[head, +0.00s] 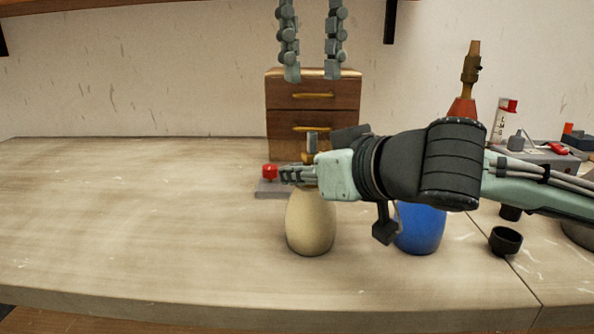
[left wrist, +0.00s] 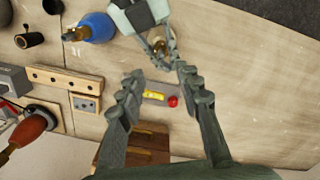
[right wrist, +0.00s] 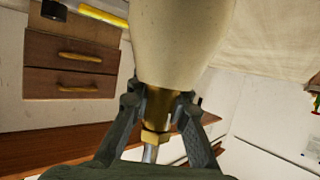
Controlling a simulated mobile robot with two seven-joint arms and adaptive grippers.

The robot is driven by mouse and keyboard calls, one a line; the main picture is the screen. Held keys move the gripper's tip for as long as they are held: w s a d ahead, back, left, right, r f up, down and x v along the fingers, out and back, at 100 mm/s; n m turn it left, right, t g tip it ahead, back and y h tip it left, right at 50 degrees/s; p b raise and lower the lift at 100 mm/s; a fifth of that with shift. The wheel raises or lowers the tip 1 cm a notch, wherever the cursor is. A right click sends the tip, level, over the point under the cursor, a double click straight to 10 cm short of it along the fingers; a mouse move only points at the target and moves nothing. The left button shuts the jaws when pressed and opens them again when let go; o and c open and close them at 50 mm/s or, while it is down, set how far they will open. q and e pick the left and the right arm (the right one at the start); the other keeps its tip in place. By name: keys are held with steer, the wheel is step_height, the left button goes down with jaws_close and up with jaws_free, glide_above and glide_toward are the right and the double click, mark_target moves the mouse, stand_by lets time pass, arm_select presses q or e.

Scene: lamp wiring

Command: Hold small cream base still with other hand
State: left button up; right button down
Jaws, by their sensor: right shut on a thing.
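The small cream base (head: 310,225) stands upright on the table, left of the blue base. My right gripper (head: 298,174) comes in from the right at its top. In the right wrist view, the right gripper (right wrist: 160,108) is shut on the brass neck (right wrist: 157,103) below the cream body (right wrist: 180,40). In the head view the gripper hides most of the neck. My left gripper (head: 310,76) is raised high in front of the drawer box, fingers wide apart and empty. In the left wrist view its open fingers (left wrist: 158,80) point toward the cream base's area.
A grey block with a red button (head: 270,171) lies just behind the cream base. A wooden drawer box (head: 312,95) stands behind it. A blue base (head: 420,230), a black cup (head: 506,240) and a red base (head: 462,108) are on the right. The table's left side is clear.

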mark_target(312, 133)
arm_select(q)
steer(key=shift+f+m, duration=0.3)
steer(key=shift+f, duration=0.15)
step_height(312, 133, down, 9)
steer(key=shift+f, duration=0.1)
